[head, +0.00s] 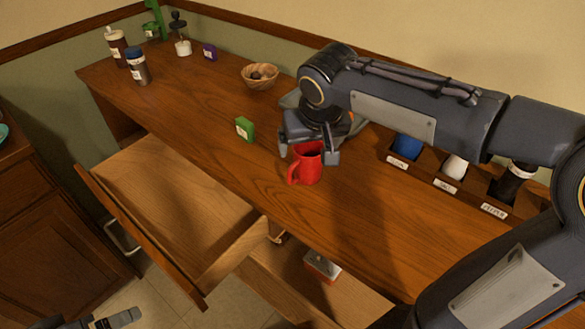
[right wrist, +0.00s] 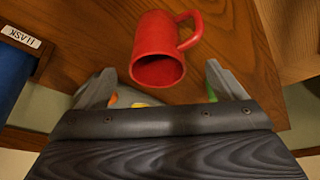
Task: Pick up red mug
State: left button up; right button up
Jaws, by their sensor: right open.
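The red mug (head: 308,168) stands upright on the wooden counter (head: 215,120), its handle toward the left front in the head view. My right gripper (head: 308,155) is open above the mug, one finger to each side of its rim. In the right wrist view the mug (right wrist: 160,38) lies just beyond and between the open fingertips (right wrist: 160,82), with its opening toward the camera. I cannot tell whether a finger touches it. Only a piece of my left gripper (head: 122,317) shows at the bottom left edge of the head view, far from the mug.
A green box (head: 245,129) stands left of the mug. A wooden bowl (head: 259,76) is behind it. Labelled compartments with a blue item (head: 407,146), a white item (head: 455,166) and a dark bottle (head: 513,183) are at right. An open drawer (head: 185,205) juts out in front.

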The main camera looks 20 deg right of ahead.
aim_at(309, 161)
jog(key=x, duration=0.7)
jog(key=shift+s+d+f+b, duration=0.1)
jog(key=shift+s+f+b, duration=0.15)
jog(key=shift+f+b, duration=0.05)
jog(key=shift+c, duration=0.4)
jog(key=c, duration=1.2)
